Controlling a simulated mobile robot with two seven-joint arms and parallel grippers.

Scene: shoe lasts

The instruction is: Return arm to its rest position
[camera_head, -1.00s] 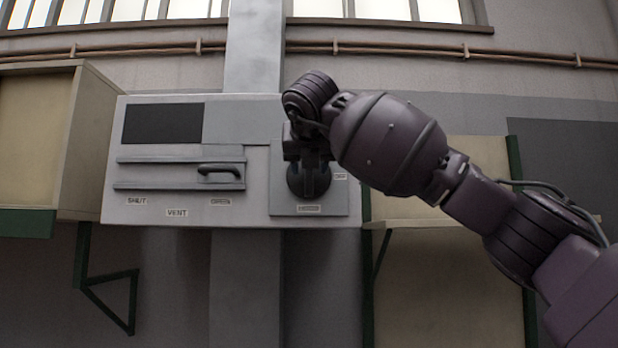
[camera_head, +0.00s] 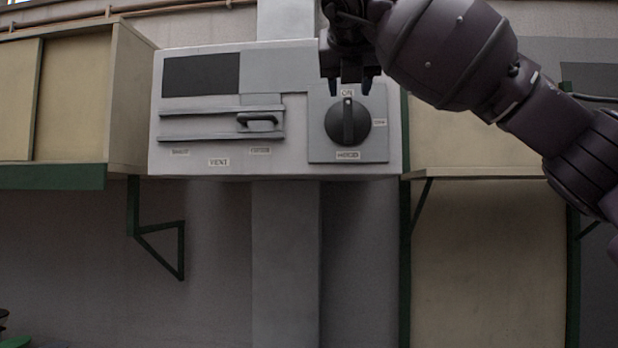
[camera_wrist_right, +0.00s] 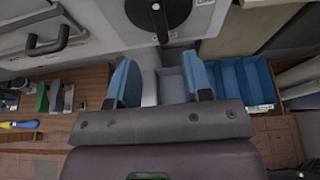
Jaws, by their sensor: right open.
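My right gripper (camera_head: 351,84) is at the top of the head view, its fingers pointing down just above the round black knob (camera_head: 348,124) in the picture. The knob's pointer is upright, toward the ON label. In the right wrist view my right gripper (camera_wrist_right: 162,82) has its two blue fingers apart with nothing between them. The knob (camera_wrist_right: 158,12) shows beyond the fingertips, apart from them. My right arm comes in from the right. My left gripper is not in view.
The grey wall panel (camera_head: 200,165) carries a slider handle (camera_head: 258,120) left of the knob. Cabinets flank it, one at left (camera_head: 75,95). In the right wrist view, a wooden bench (camera_wrist_right: 90,85) with tools and a blue bin (camera_wrist_right: 240,82) lie below.

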